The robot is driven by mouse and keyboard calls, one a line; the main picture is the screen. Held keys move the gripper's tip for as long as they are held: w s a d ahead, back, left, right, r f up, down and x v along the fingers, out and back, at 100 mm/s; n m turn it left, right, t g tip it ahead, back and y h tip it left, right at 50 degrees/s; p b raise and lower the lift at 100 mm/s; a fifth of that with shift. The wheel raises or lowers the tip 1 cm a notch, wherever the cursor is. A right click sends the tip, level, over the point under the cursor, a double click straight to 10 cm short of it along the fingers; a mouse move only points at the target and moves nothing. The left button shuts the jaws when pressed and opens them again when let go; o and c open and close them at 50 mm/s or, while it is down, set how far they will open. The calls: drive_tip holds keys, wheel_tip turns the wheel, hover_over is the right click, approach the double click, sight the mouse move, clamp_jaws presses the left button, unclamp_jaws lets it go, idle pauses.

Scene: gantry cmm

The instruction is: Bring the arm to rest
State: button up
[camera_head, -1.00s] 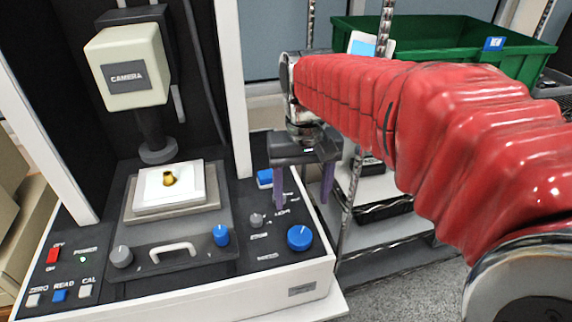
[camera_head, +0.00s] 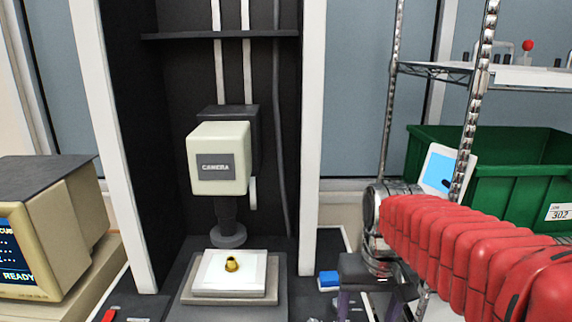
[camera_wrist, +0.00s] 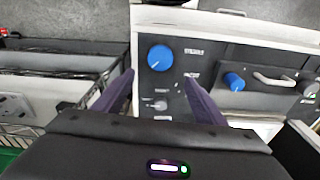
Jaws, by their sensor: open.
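My gripper shows at the lower right of the head view (camera_head: 368,305), at the end of my red-sleeved arm, with its fingertips cut off by the frame's bottom edge. In the wrist view its two purple fingers (camera_wrist: 160,95) are spread apart with nothing between them. They hang above the right part of the machine's control panel (camera_wrist: 175,75), near a large blue knob (camera_wrist: 160,57) and small grey knobs.
The measuring machine's camera head (camera_head: 220,160) hangs over a white plate (camera_head: 210,268) bearing a small brass part (camera_head: 232,264). A green bin (camera_head: 500,190) stands on the wire rack at right. A beige monitor (camera_head: 50,225) stands at left.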

drive_tip(key=s+t, duration=0.4)
drive_tip(key=s, duration=0.6)
drive_tip(key=shift+s+a+n, duration=0.15)
drive_tip(key=shift+n, duration=0.15)
drive_tip(key=shift+c, duration=0.6)
idle(2.1)
